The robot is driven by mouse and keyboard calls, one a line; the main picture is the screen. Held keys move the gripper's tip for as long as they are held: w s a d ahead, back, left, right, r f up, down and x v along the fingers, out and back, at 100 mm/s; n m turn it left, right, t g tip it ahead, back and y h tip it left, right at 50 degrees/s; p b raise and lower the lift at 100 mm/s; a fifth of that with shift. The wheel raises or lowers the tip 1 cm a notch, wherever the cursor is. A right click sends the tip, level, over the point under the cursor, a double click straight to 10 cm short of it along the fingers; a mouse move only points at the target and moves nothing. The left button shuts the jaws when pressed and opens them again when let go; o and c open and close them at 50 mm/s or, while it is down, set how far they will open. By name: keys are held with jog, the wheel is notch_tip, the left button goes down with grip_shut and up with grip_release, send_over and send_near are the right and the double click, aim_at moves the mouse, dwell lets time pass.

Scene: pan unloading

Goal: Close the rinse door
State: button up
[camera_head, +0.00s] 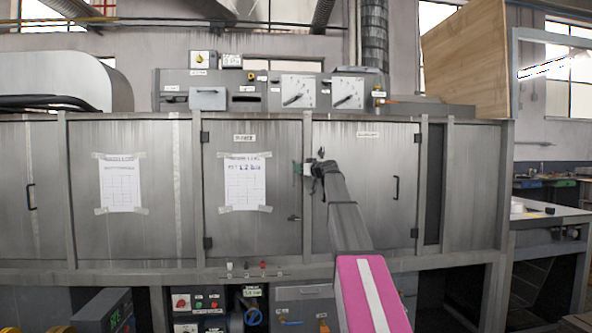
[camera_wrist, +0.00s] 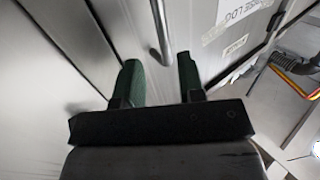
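Two labelled metal doors stand side by side, the papered door (camera_head: 258,190) and the right door (camera_head: 362,180). Their labels are too small to read, so I cannot tell which is the rinse door. Both look flush with the cabinet front. My gripper (camera_head: 298,169) is at the papered door's right edge, by the post between the doors. In the wrist view my gripper (camera_wrist: 160,78) has its green fingers apart. A vertical bar handle (camera_wrist: 160,28) lies beyond and between the fingertips. I cannot tell whether they touch it. A paper marked LOG (camera_wrist: 238,10) is beside the handle.
A dark handle (camera_head: 396,188) is on the right door. Control boxes (camera_head: 200,305) stand underneath. A side table (camera_head: 548,213) is at the right.

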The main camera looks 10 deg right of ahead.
jog(key=v, duration=0.5)
jog(key=shift+s, duration=0.25)
jog(key=s+a+f+m+g+h, duration=0.1)
jog(key=s+a+f+g, duration=0.3)
jog(key=f, duration=1)
jog(key=s+a+f+m+g+h, duration=0.1)
jog(key=s+a+f, duration=0.35)
jog(key=f, duration=0.85)
jog(key=s+a+f+m+g+h, duration=0.1)
jog(key=s+a+f+g, duration=0.15)
jog(key=s+f, duration=0.8)
jog(key=s+f+m+g+h, duration=0.3)
jog(key=s+f+g+h, duration=0.3)
jog(key=s+f, duration=2)
notch_tip(320, 180, down, 2)
jog(key=shift+a+f+g, duration=0.1)
jog(key=shift+a+g, duration=0.25)
jog(key=shift+g, duration=0.6)
